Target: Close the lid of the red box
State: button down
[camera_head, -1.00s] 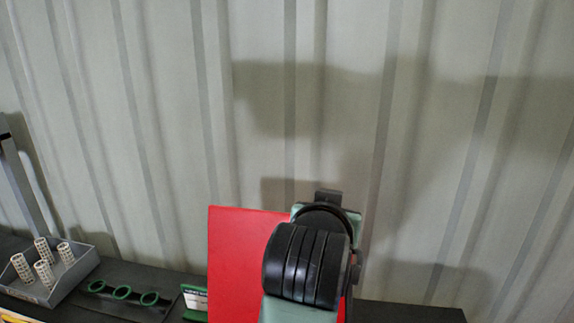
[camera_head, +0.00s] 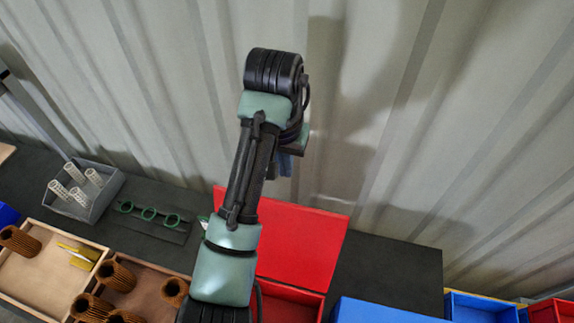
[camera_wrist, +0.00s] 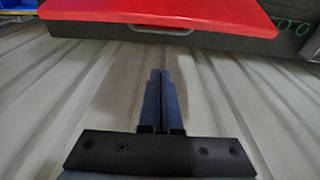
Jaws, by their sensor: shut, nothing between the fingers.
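The red box (camera_head: 290,304) stands on the dark bench at the bottom middle of the head view, partly hidden by my arm. Its red lid (camera_head: 310,245) is raised open and leans back toward the wall. My gripper (camera_head: 285,166) is above the lid's upper edge, apart from it in the picture, with its fingers partly hidden by my wrist. In the wrist view my fingers (camera_wrist: 161,76) are together and empty. The lid (camera_wrist: 160,10) spans the top of that view, beyond the fingertips.
A corrugated wall (camera_head: 420,120) rises close behind the bench. A blue box (camera_head: 375,312) stands right of the red box. To the left are a grey bin (camera_head: 93,210) with white cartridges, green rings (camera_head: 148,213) and wooden trays (camera_head: 45,275) with brown cartridges. Bare bench (camera_head: 390,265) shows right of the lid.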

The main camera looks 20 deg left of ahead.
notch_tip(320, 180, down, 7)
jog(key=s+p, duration=0.2)
jog(key=p, duration=0.2)
jog(key=shift+f, duration=0.15)
dwell(0.6)
